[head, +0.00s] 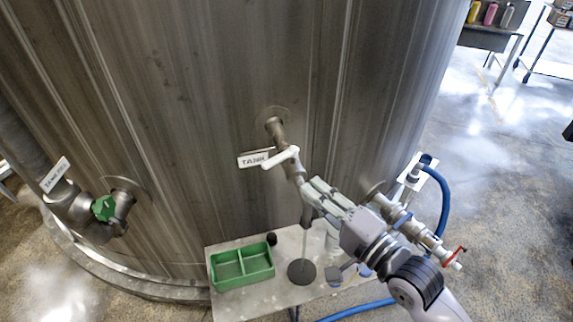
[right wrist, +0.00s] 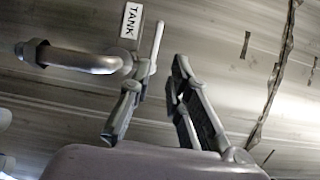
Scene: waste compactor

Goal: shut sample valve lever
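The sample valve (head: 276,128) comes out of the steel tank wall on a short pipe, beside a TANK label. Its white lever (head: 281,157) points out to the left and slightly down. A thin vertical streak runs from below the valve to a dark round piece on the bench. My right gripper (head: 313,198) is just below and right of the lever. In the right wrist view its fingers (right wrist: 157,80) are apart, with the white lever (right wrist: 156,45) beside the left finger's tip and reaching beyond it. I cannot tell whether they touch. My left gripper is out of view.
A low metal bench (head: 228,302) stands below with a green divided tray (head: 242,267). A valve with a red handle (head: 455,256) and a blue hose (head: 444,200) are at right. A green-handled valve (head: 103,208) is at left. Open floor lies right.

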